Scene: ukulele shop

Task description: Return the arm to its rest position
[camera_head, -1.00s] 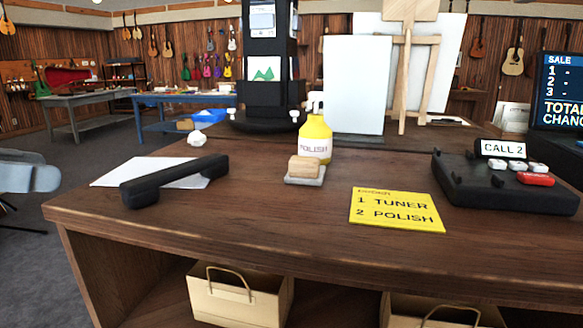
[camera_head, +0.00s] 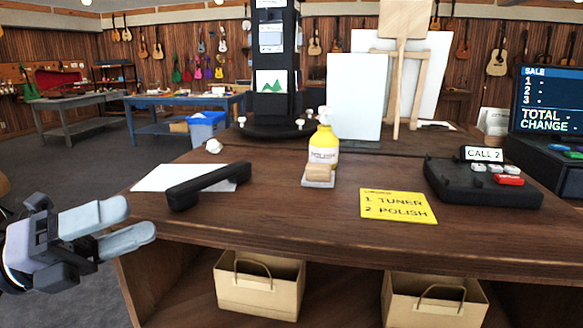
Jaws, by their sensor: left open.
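My left gripper (camera_head: 142,222) is at the lower left of the head view, left of the counter's front corner. Its two pale grey fingers point right, with a narrow gap between them and nothing held. Part of its arm is cut off by the left edge. The wooden counter (camera_head: 300,235) is to its right. A black telephone handset (camera_head: 208,186) rests on the counter, partly over a white sheet (camera_head: 160,178), and is the nearest item to the gripper. My right gripper is not in view.
A yellow polish bottle (camera_head: 323,146) stands behind a small wooden block (camera_head: 317,171) on a grey base. A yellow order card (camera_head: 397,206), a black phone base (camera_head: 480,182) and a screen (camera_head: 547,100) are further right. Paper bags (camera_head: 258,285) sit below the countertop. The floor at left looks clear.

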